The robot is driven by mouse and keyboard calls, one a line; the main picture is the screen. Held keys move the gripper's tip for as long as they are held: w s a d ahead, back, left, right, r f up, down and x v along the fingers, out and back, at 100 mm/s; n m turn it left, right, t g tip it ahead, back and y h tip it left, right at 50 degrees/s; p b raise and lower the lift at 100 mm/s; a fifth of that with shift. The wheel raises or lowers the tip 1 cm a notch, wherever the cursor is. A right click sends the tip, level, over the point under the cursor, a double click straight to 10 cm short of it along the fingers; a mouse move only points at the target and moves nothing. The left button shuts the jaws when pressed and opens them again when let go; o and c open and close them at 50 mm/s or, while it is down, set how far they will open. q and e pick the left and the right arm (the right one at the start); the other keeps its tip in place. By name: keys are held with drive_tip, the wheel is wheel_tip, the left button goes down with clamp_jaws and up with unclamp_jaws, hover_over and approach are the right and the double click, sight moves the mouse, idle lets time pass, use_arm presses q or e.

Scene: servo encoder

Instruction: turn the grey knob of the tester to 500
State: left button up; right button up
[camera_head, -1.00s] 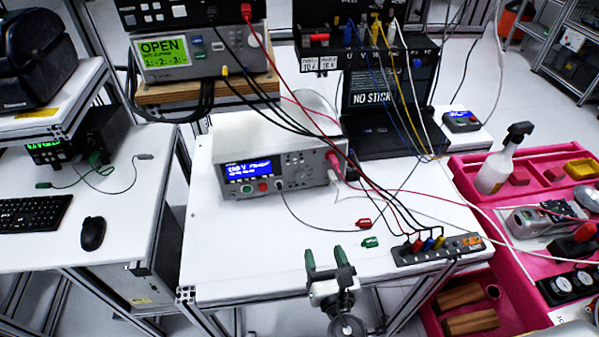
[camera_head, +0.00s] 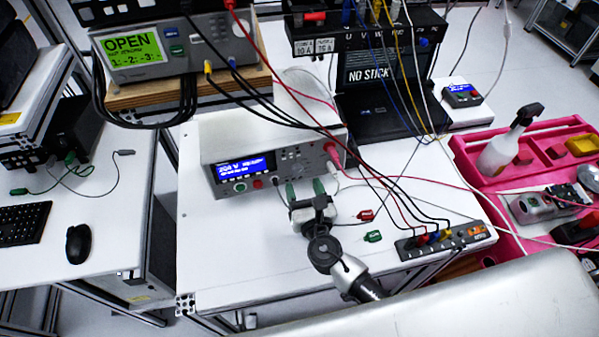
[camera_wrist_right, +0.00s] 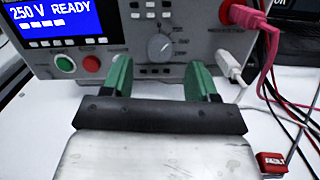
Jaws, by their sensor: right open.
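The tester (camera_head: 220,145) is a white box with a blue lit display, standing on the white table (camera_head: 240,270). Its grey round knob (camera_wrist_right: 160,46) is on the front panel; in the wrist view it lies ahead of my right gripper, between the lines of its fingers. The display (camera_wrist_right: 55,22) reads 250 V READY in that view. I cannot tell which mark the knob points at. My right gripper (camera_head: 304,190) has green fingers, spread apart and empty, close in front of the tester; they also show in the wrist view (camera_wrist_right: 159,78). My left gripper is not in view.
A red connector (camera_head: 366,215) and a green one (camera_head: 373,236) lie to the right. A black socket strip (camera_head: 445,242) with several cables is at the table's right. A white plug (camera_wrist_right: 231,62) and pink cables leave the tester's right side. The table's front left is clear.

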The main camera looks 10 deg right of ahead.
sight(298, 174)
drive_tip(key=w, duration=0.3)
drive_tip(key=shift+w+a, duration=0.1)
drive_tip(key=shift+w, duration=0.3)
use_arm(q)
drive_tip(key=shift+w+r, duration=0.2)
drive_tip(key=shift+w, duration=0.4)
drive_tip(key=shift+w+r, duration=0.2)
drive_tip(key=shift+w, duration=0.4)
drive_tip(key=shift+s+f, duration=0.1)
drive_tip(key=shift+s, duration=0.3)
use_arm(e)
drive_tip(key=c, duration=0.9)
